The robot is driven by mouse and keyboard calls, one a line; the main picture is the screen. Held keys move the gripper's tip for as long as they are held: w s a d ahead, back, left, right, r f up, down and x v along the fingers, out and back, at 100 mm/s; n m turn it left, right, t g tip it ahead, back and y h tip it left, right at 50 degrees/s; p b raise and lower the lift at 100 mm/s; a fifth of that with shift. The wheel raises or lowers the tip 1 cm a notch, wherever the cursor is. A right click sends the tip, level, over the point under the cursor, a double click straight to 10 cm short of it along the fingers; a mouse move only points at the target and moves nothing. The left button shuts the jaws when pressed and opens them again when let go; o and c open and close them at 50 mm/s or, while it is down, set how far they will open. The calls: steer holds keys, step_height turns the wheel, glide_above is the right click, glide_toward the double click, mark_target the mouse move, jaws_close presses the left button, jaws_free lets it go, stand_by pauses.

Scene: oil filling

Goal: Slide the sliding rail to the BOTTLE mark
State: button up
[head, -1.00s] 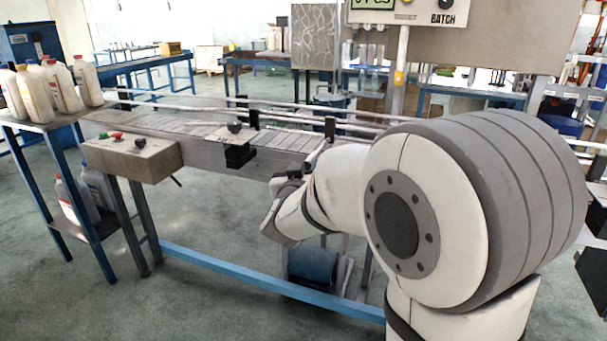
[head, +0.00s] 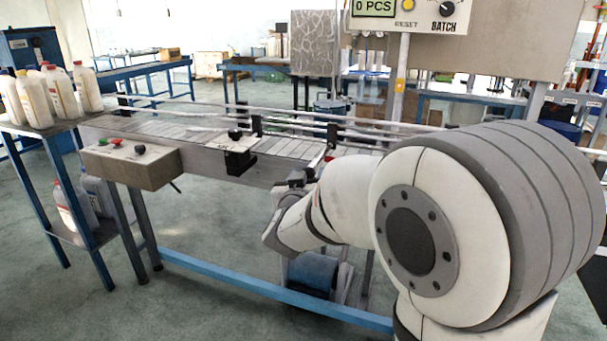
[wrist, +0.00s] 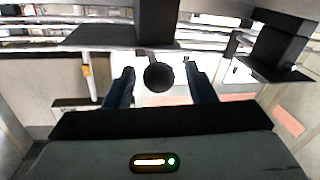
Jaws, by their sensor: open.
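The guide rail (head: 205,114) runs along the conveyor (head: 150,130). A black block with a round knob (head: 235,134) sits at the conveyor's near edge. My gripper (wrist: 160,80) shows in the wrist view with its two dark fingers spread. A round black knob (wrist: 158,76) appears between the fingers, with a visible gap on each side; I cannot tell how deep it lies. In the head view my arm hides the fingers and that knob. The BOTTLE mark is not legible in either view.
A control box (head: 131,163) with buttons is at the conveyor's left end. Bottles (head: 60,93) stand on a blue-framed table at the left. A counter panel (head: 405,12) stands behind. In the wrist view, a black bracket (wrist: 275,50) is right of the fingers.

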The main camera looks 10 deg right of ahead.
steer(key=v, duration=0.6)
steer(key=shift+s+p, duration=0.3)
steer(key=shift+p, duration=0.05)
steer(key=shift+a, duration=0.1)
steer(key=s+a+r+n+g+y+p, duration=0.3)
steer(key=s+r+g+y+p, duration=0.15)
steer(key=y+p, duration=0.45)
steer(key=s+d+g+h+p, duration=0.1)
steer(key=s+d+g+p, duration=0.1)
steer(key=s, duration=0.4)
steer(key=s+d+r+g+h+p, duration=0.1)
steer(key=s+d+g+p, duration=0.1)
steer(key=s, duration=0.5)
steer(key=s+d+m+g+p, duration=0.1)
steer(key=s+d+g+p, duration=0.1)
steer(key=s+g+p, duration=0.2)
steer(key=shift+s+d+r+g+h+p, duration=0.3)
steer(key=shift+s+d+g+h, duration=0.1)
steer(key=shift+s+g, duration=0.7)
steer(key=shift+c, duration=0.5)
